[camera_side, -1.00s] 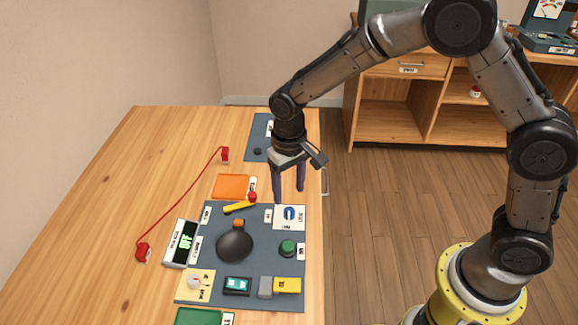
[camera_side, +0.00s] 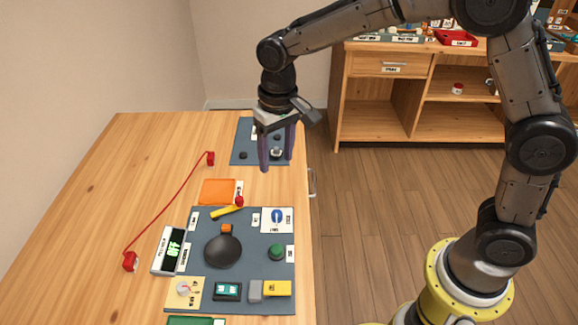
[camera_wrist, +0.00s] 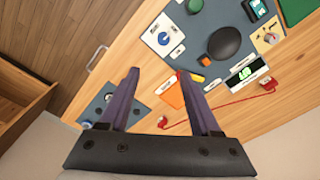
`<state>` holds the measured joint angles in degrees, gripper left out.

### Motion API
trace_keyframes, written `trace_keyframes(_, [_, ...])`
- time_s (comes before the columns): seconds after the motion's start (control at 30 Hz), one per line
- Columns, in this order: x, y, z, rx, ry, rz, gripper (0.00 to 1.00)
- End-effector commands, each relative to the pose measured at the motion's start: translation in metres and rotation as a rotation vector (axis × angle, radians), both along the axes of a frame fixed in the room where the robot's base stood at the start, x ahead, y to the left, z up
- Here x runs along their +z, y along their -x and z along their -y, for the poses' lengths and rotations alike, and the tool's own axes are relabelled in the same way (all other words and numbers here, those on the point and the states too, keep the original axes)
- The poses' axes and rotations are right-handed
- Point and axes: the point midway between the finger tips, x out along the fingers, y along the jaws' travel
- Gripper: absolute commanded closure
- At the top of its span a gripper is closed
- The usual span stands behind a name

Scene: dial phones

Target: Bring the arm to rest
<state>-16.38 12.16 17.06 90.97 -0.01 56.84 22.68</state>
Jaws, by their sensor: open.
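My gripper (camera_side: 277,162) is open and empty in the side view, its two purple fingers pointing down. It hangs above the table's right edge, between the small far mat and the larger near mat. In the wrist view my gripper (camera_wrist: 165,88) shows its fingers wide apart with nothing between them. The wooden table (camera_side: 110,190) lies below it. The fingers look clear of the things on the table.
The near grey mat (camera_side: 255,255) holds a black dome (camera_side: 222,251), a green button (camera_side: 277,252) and several small items. A wooden cabinet (camera_side: 380,95) stands behind.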

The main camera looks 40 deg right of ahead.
Motion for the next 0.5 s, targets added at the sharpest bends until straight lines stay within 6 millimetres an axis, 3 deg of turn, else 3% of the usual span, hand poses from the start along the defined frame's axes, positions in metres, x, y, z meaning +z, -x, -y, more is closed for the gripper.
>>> trace_keyframes(0.07, [0.032,0.003,0.014,-0.029,-0.017,0.064,0.36])
trace_keyframes(0.23, [0.094,0.042,0.052,-0.085,-0.043,0.191,0.36])
trace_keyframes(0.4, [0.13,0.099,0.085,-0.097,-0.047,0.306,0.36])
trace_keyframes(0.5, [0.138,0.137,0.1,-0.092,-0.04,0.367,0.36])
